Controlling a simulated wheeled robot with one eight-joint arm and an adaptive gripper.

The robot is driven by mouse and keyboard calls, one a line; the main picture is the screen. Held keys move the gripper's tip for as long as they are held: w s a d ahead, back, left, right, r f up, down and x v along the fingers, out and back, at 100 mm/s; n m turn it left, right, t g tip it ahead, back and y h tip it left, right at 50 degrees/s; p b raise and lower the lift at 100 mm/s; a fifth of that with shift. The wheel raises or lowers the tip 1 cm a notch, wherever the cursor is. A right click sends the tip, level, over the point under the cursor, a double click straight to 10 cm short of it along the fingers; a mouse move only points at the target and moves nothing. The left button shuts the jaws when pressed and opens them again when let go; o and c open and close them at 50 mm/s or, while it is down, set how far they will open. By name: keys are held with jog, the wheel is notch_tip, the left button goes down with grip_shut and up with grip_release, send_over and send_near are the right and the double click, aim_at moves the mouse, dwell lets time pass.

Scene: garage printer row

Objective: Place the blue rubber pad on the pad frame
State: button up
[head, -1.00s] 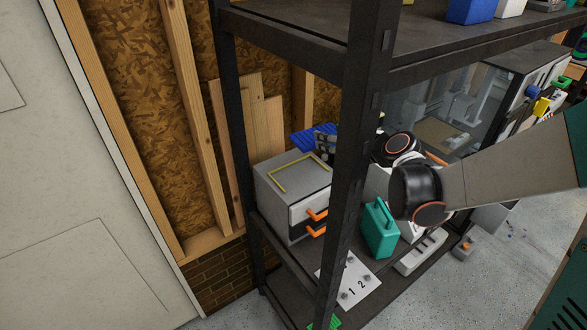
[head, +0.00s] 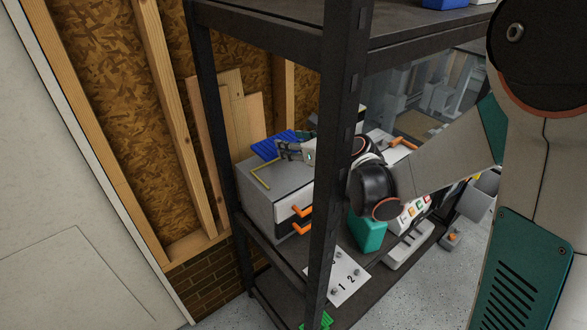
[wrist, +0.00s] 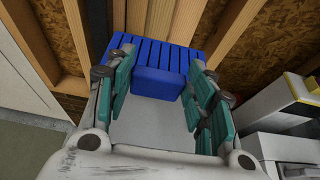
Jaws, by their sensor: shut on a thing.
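The blue rubber pad (head: 272,147) is ribbed, with a raised block on one side. My gripper (head: 291,151) is shut on that block. In the wrist view the teal-lined fingers of my gripper (wrist: 160,83) stand on either side of the block, and the pad (wrist: 160,53) spreads out beyond them. The pad frame (head: 259,178) is a thin yellow outline on top of a grey cabinet (head: 262,208). The pad appears above the cabinet's rear part, near the frame's back edge; its height is unclear. My gripper and the shelf post hide the frame's right part.
A black shelf post (head: 334,140) stands in front of the cabinet, and an upper shelf (head: 270,32) runs above. Orange handles (head: 301,211) stick out of the cabinet front. A teal case (head: 367,232) and a numbered white plate (head: 345,280) are on the lower right.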

notch_tip(320, 180, down, 6)
jog(key=shift+f+b, duration=0.25)
jog(key=shift+b, duration=0.75)
jog(key=shift+r, duration=0.1)
jog(key=shift+f+b, duration=0.45)
jog(key=shift+f, duration=0.05)
jog(key=shift+f, duration=0.1)
jog(key=o, duration=1.1)
